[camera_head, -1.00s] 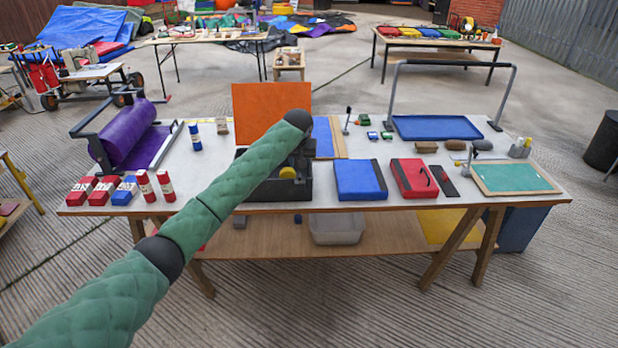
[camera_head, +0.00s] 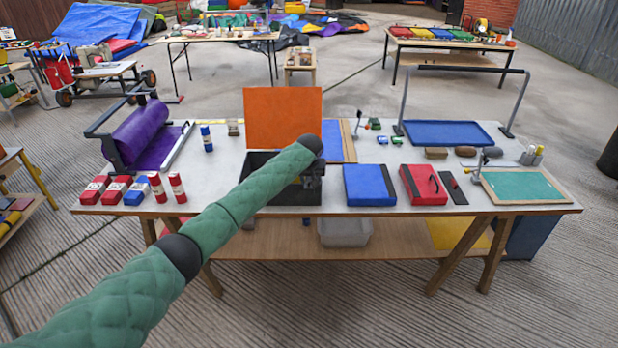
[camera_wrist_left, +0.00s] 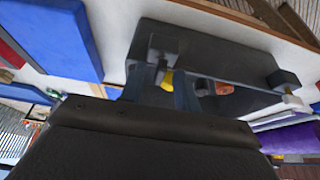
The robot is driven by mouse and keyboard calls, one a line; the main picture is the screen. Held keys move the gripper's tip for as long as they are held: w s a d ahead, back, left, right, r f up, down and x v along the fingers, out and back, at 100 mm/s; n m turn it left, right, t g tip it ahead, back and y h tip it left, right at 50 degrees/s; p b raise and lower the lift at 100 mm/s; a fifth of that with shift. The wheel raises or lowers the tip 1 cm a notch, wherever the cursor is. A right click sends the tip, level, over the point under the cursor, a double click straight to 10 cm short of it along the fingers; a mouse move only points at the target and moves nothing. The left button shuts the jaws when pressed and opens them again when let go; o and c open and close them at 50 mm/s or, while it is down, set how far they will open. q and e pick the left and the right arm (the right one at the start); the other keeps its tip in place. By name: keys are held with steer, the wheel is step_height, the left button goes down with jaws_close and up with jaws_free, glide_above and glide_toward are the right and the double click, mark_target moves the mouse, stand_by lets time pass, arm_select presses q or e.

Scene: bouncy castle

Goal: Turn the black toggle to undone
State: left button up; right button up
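I cannot pick out the black toggle with certainty. The black box (camera_head: 256,165) stands near the table's front edge, in front of the upright orange board (camera_head: 283,117). My left gripper (camera_head: 312,185) is at the box's right side, pointing down, partly hidden by its own wrist. A small yellow part (camera_wrist_left: 167,80) and an orange-red part (camera_wrist_left: 222,88) show beyond the gripper body. My right gripper is not in view.
A blue case (camera_head: 368,184) and a red case (camera_head: 422,184) lie right of the box. Red and blue blocks and upright cylinders (camera_head: 156,186) stand at front left, near the purple roll (camera_head: 140,132). A blue tray (camera_head: 447,132) and a green board (camera_head: 522,185) lie at right.

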arm_select(q)
steer(key=shift+w+f, duration=0.1)
steer(key=shift+f, duration=0.05)
steer(key=c, duration=0.7)
